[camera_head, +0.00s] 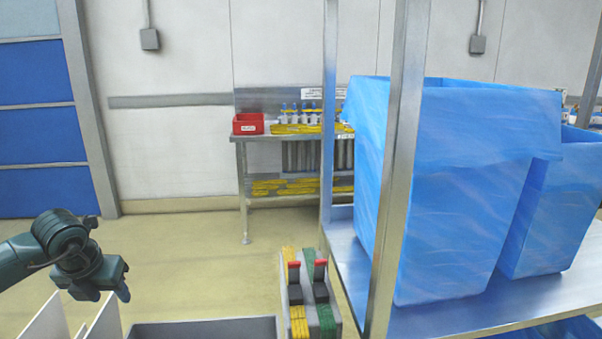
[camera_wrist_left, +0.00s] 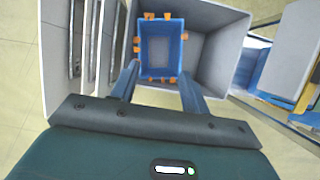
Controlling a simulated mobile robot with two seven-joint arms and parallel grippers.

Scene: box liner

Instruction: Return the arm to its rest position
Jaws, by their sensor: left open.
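My left gripper (camera_head: 104,293) is at the lower left of the head view, its arm coming in from the left edge, with the fingers pointing down. In the left wrist view its two blue-grey fingers (camera_wrist_left: 158,92) are spread, with nothing held between them. Beyond the fingers, a small blue box (camera_wrist_left: 160,48) with several orange clips around its rim is inside a larger grey bin (camera_wrist_left: 218,62). I cannot tell the distance from the fingers to the box. My right gripper is in neither view.
White panels (camera_head: 103,322) stand just below my left gripper, beside a grey bin rim (camera_head: 205,328). A metal rack with blue-lined boxes (camera_head: 450,220) fills the right. A rack with red handles (camera_head: 308,300) stands between. A bench with a red bin (camera_head: 248,124) is farther back.

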